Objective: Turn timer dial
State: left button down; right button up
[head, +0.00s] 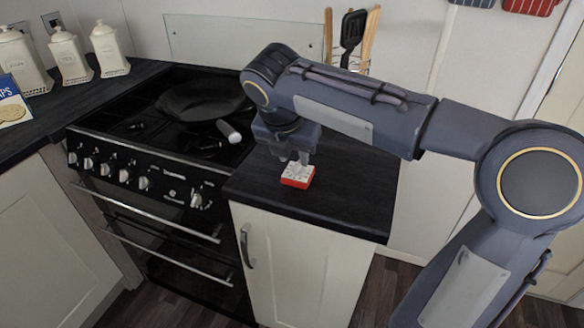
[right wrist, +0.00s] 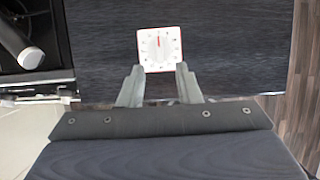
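The timer (head: 298,176) is a small red and white block lying on the dark countertop to the right of the stove. In the right wrist view the timer (right wrist: 159,49) shows a white face with marks around a round dial and a red mark at the top of the dial. My right gripper (head: 303,158) is just above the timer, pointing down. In the right wrist view its two fingers (right wrist: 159,82) are apart, with a gap about as wide as the timer, and nothing is held between them. My left gripper is in neither view.
A black stove with a pan (head: 203,98) stands to the left, its knobs along the front. White canisters (head: 70,57) and a blue box (head: 13,102) are at the far left. A utensil holder with a black spatula (head: 352,32) is behind my right arm. The countertop around the timer is clear.

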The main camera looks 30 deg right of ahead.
aim_at(297, 168)
jog(key=shift+b+x, duration=0.3)
jog(key=shift+x, duration=1.7)
grip_shut()
